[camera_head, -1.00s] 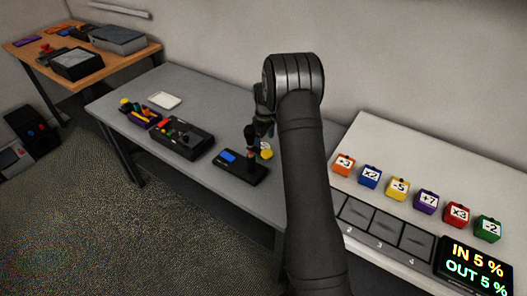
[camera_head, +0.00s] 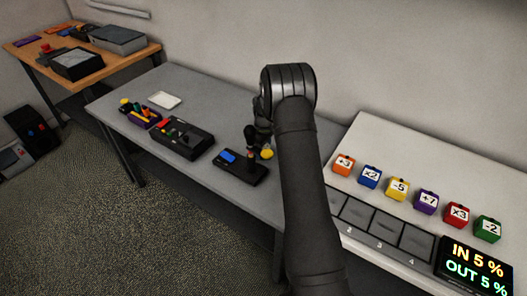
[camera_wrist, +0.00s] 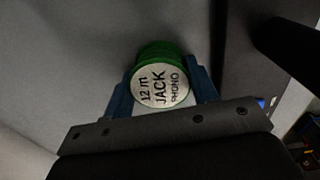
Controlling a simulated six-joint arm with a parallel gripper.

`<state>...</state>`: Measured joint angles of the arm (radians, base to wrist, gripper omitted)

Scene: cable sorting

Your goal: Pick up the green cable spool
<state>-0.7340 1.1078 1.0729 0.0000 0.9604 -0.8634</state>
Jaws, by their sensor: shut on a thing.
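The green cable spool (camera_wrist: 160,78) shows in the wrist view, with a pale round label reading "12 m JACK PHONO". My gripper (camera_wrist: 166,88) has its blue fingers closed on the spool's left and right sides. In the head view, my gripper (camera_head: 258,136) is over the grey table, behind and above a black device with a blue screen. The spool cannot be made out in the head view, where my arm and gripper cover that area. I cannot tell how high the spool is above the table.
The black device (camera_head: 240,167) and a yellow round thing (camera_head: 267,153) are close to my gripper on the grey table (camera_head: 205,98). A black box (camera_head: 183,138) and a white tray (camera_head: 164,100) lie further left. Numbered cubes stand on the white table (camera_head: 375,135) at right.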

